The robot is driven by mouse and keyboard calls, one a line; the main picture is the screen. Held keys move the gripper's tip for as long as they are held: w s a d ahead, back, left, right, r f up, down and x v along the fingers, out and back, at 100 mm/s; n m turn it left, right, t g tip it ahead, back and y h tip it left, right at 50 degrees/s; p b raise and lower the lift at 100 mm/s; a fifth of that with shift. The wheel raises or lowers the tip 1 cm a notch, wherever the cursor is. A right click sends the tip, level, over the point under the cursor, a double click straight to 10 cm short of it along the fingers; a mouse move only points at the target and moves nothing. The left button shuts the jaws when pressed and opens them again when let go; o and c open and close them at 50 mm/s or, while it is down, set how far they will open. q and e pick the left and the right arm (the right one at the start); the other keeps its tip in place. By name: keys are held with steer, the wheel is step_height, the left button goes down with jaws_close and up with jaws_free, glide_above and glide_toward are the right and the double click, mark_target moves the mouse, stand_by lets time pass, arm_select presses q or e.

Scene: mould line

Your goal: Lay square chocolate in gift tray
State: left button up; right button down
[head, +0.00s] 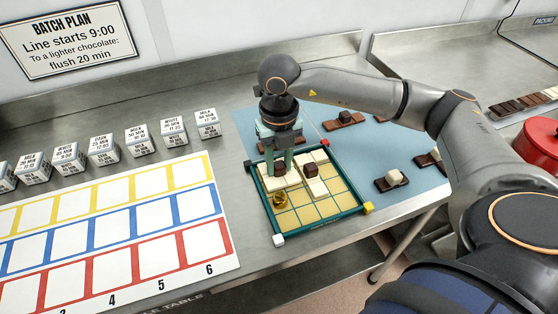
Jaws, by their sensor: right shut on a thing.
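The gift tray (328,222) has a teal frame, coloured corner blocks and a yellow floor marked in squares. It lies on the blue mat. My right gripper (279,161) reaches down over the tray's left half, shut on a small dark square chocolate (280,170). That chocolate is at or just above a pale slab (290,181) in the tray; contact is unclear. Another dark chocolate (311,170) sits on a pale slab to its right. A round gold piece (279,200) lies in the tray nearer the front. My left gripper is out of view.
On the blue mat (385,142) are dark bars with squares on them, such as one (391,184) right of the tray. A sheet of coloured cells (110,230) and several labelled blocks (135,140) lie left. A red pot (540,148) stands far right.

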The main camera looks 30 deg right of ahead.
mark_target(279, 165)
steer(key=shift+f, duration=0.25)
steer(key=shift+f, duration=0.2)
steer(key=c, duration=0.6)
jaws_free()
steer(key=shift+r, duration=0.1)
step_height(279, 165, up, 12)
steer(key=shift+r+b, duration=0.1)
steer(key=shift+b, duration=0.2)
